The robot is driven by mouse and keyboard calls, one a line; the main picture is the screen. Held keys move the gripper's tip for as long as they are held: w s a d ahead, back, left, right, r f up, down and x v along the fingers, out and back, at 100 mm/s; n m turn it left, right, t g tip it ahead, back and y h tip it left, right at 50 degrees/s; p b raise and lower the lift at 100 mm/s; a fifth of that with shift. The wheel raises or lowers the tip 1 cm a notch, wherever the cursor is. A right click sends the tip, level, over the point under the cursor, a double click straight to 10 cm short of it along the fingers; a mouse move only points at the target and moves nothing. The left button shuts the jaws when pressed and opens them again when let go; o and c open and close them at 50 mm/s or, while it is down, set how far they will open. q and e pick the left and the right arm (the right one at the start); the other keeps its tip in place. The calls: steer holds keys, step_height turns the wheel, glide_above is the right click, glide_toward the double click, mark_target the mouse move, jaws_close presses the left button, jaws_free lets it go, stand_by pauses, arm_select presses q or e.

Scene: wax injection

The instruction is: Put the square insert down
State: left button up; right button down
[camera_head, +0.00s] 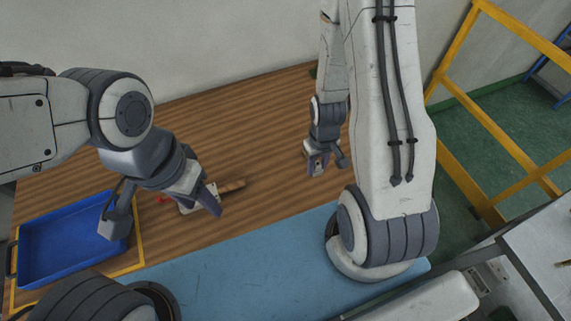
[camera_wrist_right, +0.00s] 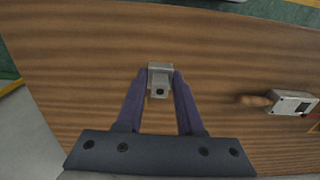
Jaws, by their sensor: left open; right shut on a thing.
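The square insert (camera_wrist_right: 160,82) is a small grey metal block with a dark hole in its face, seen in the right wrist view. My right gripper (camera_wrist_right: 160,85) is shut on it, one finger on each side. In the head view my right gripper (camera_head: 328,164) points down over the right part of the wooden table, and the insert is too small to make out clearly. I cannot tell whether the insert touches the table top. My left gripper (camera_head: 162,214) is open, its fingers wide apart, over the table's left part near a metal piece with a wooden handle.
The metal piece (camera_wrist_right: 293,103) with its wooden handle (camera_wrist_right: 256,100) lies on the wooden table (camera_head: 270,130). A blue tray (camera_head: 22,235) stands at the left inside a yellow outline. A light blue mat (camera_head: 230,275) runs along the front.

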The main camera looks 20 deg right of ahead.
steer(key=b, duration=0.4)
steer(key=shift+s+a+f, duration=0.15)
steer(key=shift+s+f, duration=0.05)
steer(key=shift+f, duration=0.15)
steer(key=p, duration=0.2)
glide_above(287, 176)
step_height(287, 176, down, 5)
steer(key=shift+s+r, duration=0.1)
steer(key=shift+r, duration=0.1)
steer(key=shift+f, duration=0.2)
arm_select(q)
steer(key=shift+d+f+b, duration=0.1)
steer(key=shift+f+b, duration=1.4)
steer(key=shift+f, duration=0.4)
arm_select(e)
steer(key=shift+f, duration=1.9)
